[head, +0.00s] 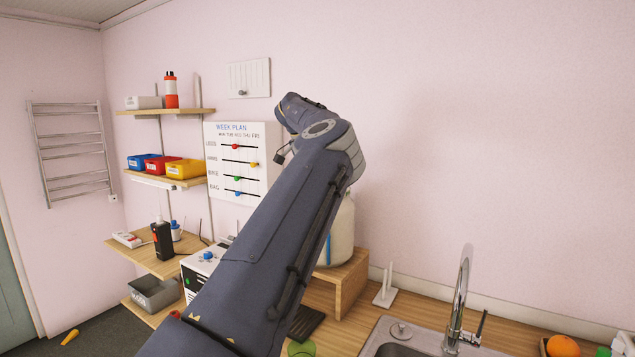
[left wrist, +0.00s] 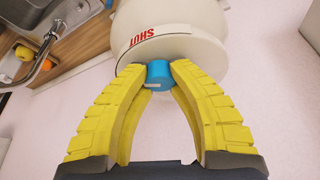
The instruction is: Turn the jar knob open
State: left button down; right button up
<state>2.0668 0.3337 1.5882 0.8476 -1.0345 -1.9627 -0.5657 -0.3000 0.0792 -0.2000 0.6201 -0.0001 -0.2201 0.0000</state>
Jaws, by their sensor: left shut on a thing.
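The jar is a cream, rounded vessel (head: 342,236) on a wooden stand, partly behind my left arm in the head view. In the left wrist view it shows upside down (left wrist: 195,22), with red SHUT lettering (left wrist: 142,37) on its pale rim. The blue knob (left wrist: 158,74) is below that lettering in the picture, with a short pale mark on its edge. The yellow fingers of my left gripper (left wrist: 160,71) are closed on the knob from both sides. In the head view the arm hides the gripper and knob. My right gripper is not in view.
The wooden stand (head: 346,280) is on the counter. A sink (head: 375,344) with a tall tap (head: 460,295) lies to the right, and a white upright holder (head: 386,288) stands between. Shelves with bins (head: 185,169) and a week-plan board (head: 235,150) are left. The wall right of the jar is bare.

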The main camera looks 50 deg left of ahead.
pick_arm(q)
jog(key=shift+w+r+n, duration=0.1)
jog(key=shift+w+n, duration=0.05)
jog(key=shift+n, duration=0.25)
jog(key=shift+n+y, duration=1)
jog(key=shift+n, duration=1.5)
jog(key=shift+r, duration=0.1)
jog(key=c, duration=1.4)
grip_release()
jog(key=shift+w, duration=0.1)
jog(key=o, duration=0.3)
jog(key=shift+f, duration=0.2)
jog(key=shift+o, duration=0.2)
jog(key=shift+r, duration=0.1)
jog(key=v, duration=1.2)
jog(key=shift+w, duration=0.1)
